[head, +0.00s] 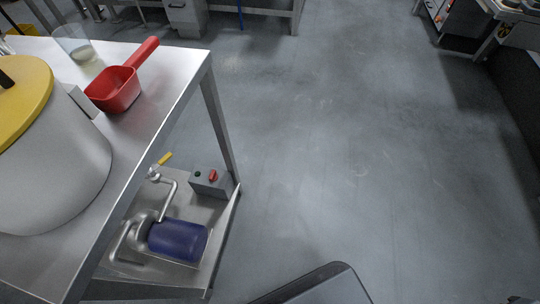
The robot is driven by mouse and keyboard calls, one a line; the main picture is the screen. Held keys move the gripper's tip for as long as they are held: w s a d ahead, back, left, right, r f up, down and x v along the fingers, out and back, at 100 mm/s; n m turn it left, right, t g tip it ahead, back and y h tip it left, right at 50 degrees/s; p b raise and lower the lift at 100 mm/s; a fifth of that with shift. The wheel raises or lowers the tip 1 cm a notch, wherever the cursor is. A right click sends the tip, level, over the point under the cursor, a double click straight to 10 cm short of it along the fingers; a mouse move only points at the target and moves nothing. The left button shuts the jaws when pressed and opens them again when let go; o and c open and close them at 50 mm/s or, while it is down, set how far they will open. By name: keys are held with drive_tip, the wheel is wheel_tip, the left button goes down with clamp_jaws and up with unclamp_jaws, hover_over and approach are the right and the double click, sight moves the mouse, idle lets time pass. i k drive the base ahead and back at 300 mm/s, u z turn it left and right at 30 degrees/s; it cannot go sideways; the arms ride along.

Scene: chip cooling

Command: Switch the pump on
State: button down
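A blue pump motor (178,240) with a metal pump head and pipe (168,186) sits on the lower shelf of a steel table. Behind it on the same shelf stands a small grey switch box (203,184). The box has a red switch (213,175) and a dark round button or lamp beside it. The switch's position is too small to tell. A yellow handle (165,158) shows near the top of the pipe. My gripper is not in view.
The steel table (188,73) fills the left side, carrying a large grey pot with yellow lid (20,98), a red scoop (115,88) and a clear beaker (72,42). Open floor (340,150) lies to the right. Benches stand at the back and far right.

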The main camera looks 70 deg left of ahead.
sight(214, 177)
drive_tip(key=i, duration=0.7)
drive_tip(key=u, duration=4.45)
drive_tip(key=i, duration=0.5)
